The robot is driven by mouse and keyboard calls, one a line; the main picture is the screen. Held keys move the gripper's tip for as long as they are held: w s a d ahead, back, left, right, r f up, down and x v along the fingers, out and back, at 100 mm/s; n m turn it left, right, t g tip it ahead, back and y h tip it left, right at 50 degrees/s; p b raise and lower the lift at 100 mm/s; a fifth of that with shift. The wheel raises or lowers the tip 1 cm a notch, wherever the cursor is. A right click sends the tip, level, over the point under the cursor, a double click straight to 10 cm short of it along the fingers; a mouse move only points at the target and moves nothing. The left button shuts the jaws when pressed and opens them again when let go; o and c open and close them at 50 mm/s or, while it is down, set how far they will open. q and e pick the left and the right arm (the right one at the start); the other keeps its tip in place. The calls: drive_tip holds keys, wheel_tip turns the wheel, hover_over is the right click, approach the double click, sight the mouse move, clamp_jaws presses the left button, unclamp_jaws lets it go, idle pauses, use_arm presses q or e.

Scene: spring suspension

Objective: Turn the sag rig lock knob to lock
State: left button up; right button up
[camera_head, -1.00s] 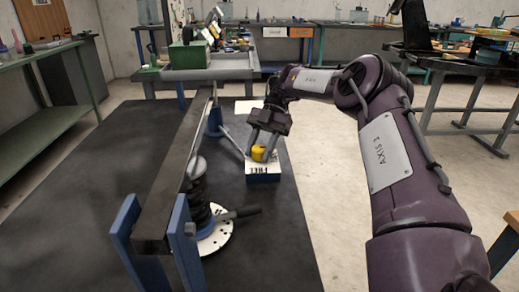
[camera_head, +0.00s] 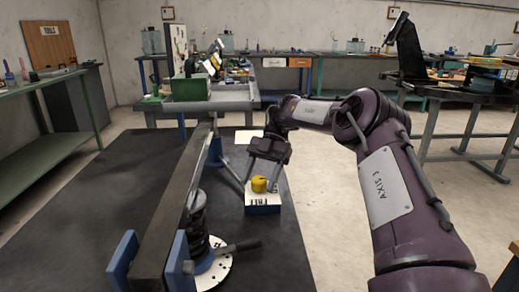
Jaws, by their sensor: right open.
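The yellow lock knob (camera_head: 259,184) sits on top of a small box with a white top and blue base (camera_head: 263,209). A label on the box reads FREE. My right gripper (camera_head: 262,174) points down at the knob from above and behind. Its fingers are apart, with one to the left of the knob and one to the right. I cannot tell whether they touch it, and part of the knob's back is hidden. My left gripper is not in view.
Left of the box stands the rig: a long dark beam (camera_head: 178,205) on blue uprights (camera_head: 122,258), and a black spring unit (camera_head: 197,222) on a white disc (camera_head: 216,272) with a dark handle (camera_head: 240,245). The dark mat (camera_head: 90,205) is clear at left.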

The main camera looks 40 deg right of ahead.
wheel_tip(320, 180, up, 12)
drive_tip(key=r+p, duration=0.1)
drive_tip(key=p, duration=0.1)
wheel_tip(320, 180, up, 6)
drive_tip(key=p, duration=0.6)
hover_over(259, 178)
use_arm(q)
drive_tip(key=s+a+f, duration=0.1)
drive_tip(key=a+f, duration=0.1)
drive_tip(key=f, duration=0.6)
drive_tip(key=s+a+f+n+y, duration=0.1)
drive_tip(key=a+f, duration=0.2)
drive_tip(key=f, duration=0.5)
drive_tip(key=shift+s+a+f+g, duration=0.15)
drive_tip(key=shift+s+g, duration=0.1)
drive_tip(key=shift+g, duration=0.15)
use_arm(e)
drive_tip(key=shift+r, duration=0.2)
